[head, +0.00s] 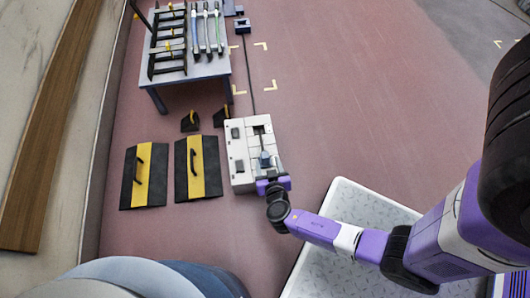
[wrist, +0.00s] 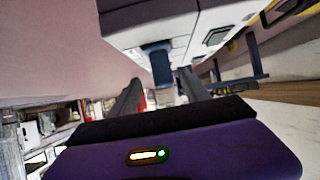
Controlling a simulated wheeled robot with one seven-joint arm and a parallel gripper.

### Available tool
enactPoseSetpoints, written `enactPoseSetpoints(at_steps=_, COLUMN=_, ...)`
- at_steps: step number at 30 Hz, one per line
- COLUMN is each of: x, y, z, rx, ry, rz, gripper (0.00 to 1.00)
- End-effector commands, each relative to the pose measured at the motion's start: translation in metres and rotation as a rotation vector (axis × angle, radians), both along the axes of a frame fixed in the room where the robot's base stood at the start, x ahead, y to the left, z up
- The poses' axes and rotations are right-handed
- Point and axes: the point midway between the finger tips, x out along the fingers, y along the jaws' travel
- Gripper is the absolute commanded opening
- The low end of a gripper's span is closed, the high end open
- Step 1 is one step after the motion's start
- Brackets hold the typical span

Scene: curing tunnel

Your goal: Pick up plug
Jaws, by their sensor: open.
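A white box-shaped unit (head: 240,150) stands on the floor near the middle of the head view; its underside or side (wrist: 165,22) fills the top of the wrist view. A dark blue-grey block, which looks like the plug (wrist: 160,60), sits against the unit in the wrist view, ahead of the gap between my fingers. My gripper (head: 266,160) is at the unit's right part in the head view and hides some of it. In the wrist view my gripper (wrist: 163,80) is open, a finger on each side of the block's line. I cannot tell whether either finger touches it.
Two black-and-yellow panels with handles (head: 126,178) (head: 181,170) lie left of the unit. A table with racks (head: 212,72) stands behind. A dark cable (head: 249,75) runs back to a small blue box (head: 243,26).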

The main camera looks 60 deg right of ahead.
Motion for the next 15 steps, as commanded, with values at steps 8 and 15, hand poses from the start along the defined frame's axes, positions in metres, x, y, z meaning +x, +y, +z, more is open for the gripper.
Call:
enactPoseSetpoints(at_steps=8, x=0.016, y=-0.019, z=-0.014, rx=-0.003, ry=-0.004, rz=-0.005, gripper=0.55)
enactPoseSetpoints(at_steps=15, x=0.035, y=-0.038, z=-0.031, rx=-0.003, ry=-0.005, rz=-0.007, gripper=0.55)
